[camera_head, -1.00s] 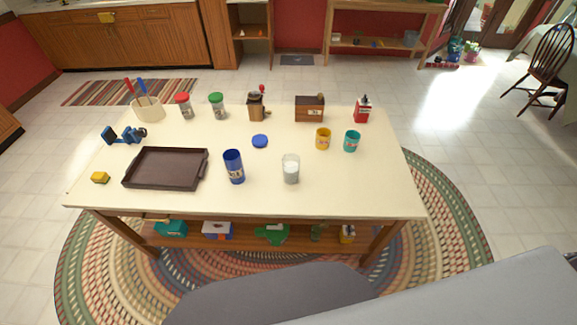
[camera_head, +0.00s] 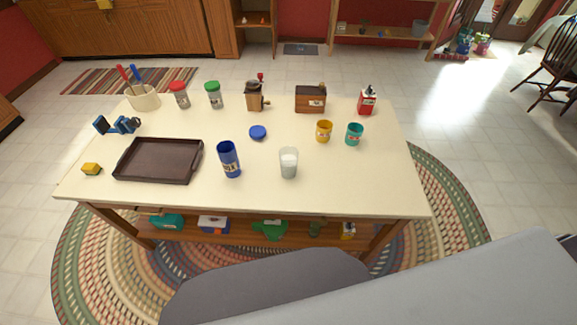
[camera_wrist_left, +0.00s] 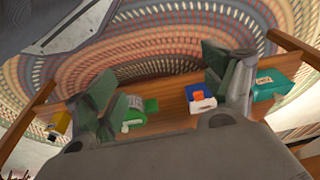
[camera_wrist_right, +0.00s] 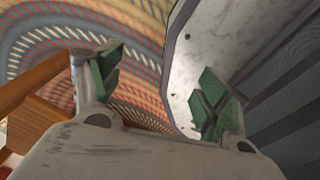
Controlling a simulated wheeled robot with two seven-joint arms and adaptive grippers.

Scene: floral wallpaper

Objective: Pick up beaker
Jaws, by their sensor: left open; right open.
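A clear glass beaker (camera_head: 289,163) with white contents stands upright near the front middle of the cream table (camera_head: 330,185). A tall blue cup (camera_head: 229,159) stands a little to its left. Neither gripper shows in the head view. My left gripper (camera_wrist_left: 165,85) shows in the left wrist view, open and with nothing between its fingers; the table's lower shelf and the rug lie beyond it. My right gripper (camera_wrist_right: 160,85) is open and empty in the right wrist view, with rug beyond it. The beaker shows in neither wrist view.
A dark tray (camera_head: 158,160) lies left of the blue cup. A blue lid (camera_head: 258,132) lies behind. A yellow cup (camera_head: 324,131) and a teal cup (camera_head: 354,134) stand to the right. Jars, a grinder and a wooden box line the back. The front right tabletop is clear.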

